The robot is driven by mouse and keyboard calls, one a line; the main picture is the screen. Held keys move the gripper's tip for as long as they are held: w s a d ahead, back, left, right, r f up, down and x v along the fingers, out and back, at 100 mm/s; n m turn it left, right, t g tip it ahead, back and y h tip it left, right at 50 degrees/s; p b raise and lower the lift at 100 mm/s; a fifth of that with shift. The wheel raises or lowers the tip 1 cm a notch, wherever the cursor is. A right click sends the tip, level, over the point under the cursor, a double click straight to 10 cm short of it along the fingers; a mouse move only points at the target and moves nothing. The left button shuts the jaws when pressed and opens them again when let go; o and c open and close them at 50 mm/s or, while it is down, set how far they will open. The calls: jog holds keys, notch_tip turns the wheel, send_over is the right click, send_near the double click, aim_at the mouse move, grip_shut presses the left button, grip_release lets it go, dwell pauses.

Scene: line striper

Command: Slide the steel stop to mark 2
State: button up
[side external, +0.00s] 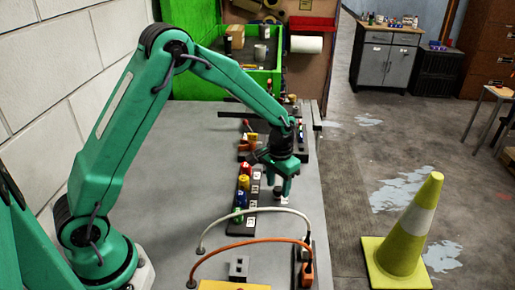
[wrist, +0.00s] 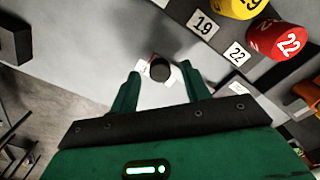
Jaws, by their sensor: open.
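My gripper (side external: 281,190) hangs above the bench beside a dark rack of coloured cylinders. In the wrist view my gripper (wrist: 160,72) has its two green fingers apart, with nothing clamped between them. A dark round knob (wrist: 160,69) on a white patch shows between the fingertips. I cannot tell how far below them it lies. A grey steel-like block (side external: 238,266) sits near the front of the bench, well away from my gripper. I cannot tell for sure whether it is the steel stop. Mark 2 cannot be made out.
A red cylinder (wrist: 280,40) marked 22 is close by. White (side external: 245,212) and orange (side external: 250,241) cables arch across the bench. An orange block (side external: 307,274) stands front right.

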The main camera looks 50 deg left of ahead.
jog(key=shift+f, duration=0.35)
jog(key=shift+c, duration=0.5)
grip_shut()
jog(key=shift+w+a, duration=0.7)
jog(key=shift+a, duration=0.05)
jog(key=shift+o, duration=0.5)
grip_release()
jog(key=shift+r, duration=0.15)
